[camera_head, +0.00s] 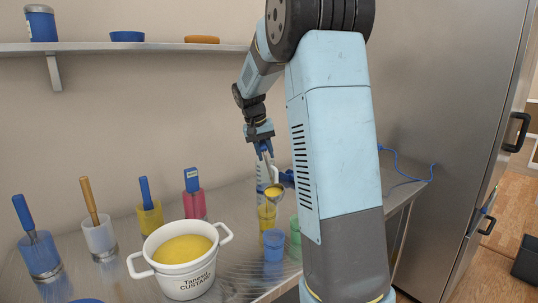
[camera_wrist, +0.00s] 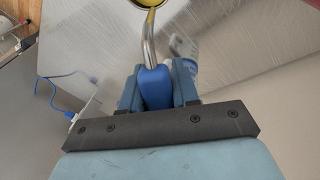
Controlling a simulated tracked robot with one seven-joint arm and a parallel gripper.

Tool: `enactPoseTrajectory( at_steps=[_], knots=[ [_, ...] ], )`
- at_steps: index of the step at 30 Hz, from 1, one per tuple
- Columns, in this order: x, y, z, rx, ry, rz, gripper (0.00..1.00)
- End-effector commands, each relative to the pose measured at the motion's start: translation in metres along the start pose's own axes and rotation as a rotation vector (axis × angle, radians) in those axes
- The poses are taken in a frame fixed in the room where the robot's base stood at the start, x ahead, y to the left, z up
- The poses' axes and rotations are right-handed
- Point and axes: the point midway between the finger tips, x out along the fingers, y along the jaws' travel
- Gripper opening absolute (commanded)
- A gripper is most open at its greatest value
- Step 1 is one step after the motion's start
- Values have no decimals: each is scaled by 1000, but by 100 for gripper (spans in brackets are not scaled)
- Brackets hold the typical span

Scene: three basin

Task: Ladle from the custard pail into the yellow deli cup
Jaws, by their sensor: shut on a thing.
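The white two-handled pail (camera_head: 196,282) lettered "CUSTARD" stands on the metal counter, filled with yellow custard. My gripper (camera_head: 264,147) is shut on the blue handle of a metal ladle (camera_head: 276,179). The wrist view shows that handle (camera_wrist: 155,88) between the two fingers. The ladle bowl holds yellow custard and hangs right of the pail, just above the yellow deli cup (camera_head: 267,217) as seen in the head view. In the wrist view only an edge of the yellow-filled bowl shows at the top. How much is in the cup I cannot tell.
A blue cup (camera_head: 274,246) and a green cup (camera_head: 295,240) stand close to the yellow cup, the green one partly behind my arm. Several utensil holders line the counter's left, including a pink one (camera_head: 195,205). A shelf (camera_head: 110,47) hangs above.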

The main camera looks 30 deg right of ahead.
Motion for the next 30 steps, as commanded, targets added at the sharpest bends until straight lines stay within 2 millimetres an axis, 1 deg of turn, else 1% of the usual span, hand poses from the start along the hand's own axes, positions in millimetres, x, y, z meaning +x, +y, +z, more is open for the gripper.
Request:
enactPoseTrajectory(
  at_steps=[4, 14, 24, 30],
  knots=[
    [-9, -8, 6, -1, 54, 67, 0],
    [-21, -25, 20, 6, 176, 221, 0],
    [-30, -45, 37, 15, 307, 385, 0],
    [-31, -58, 48, 21, 389, 494, 0]
  ],
)
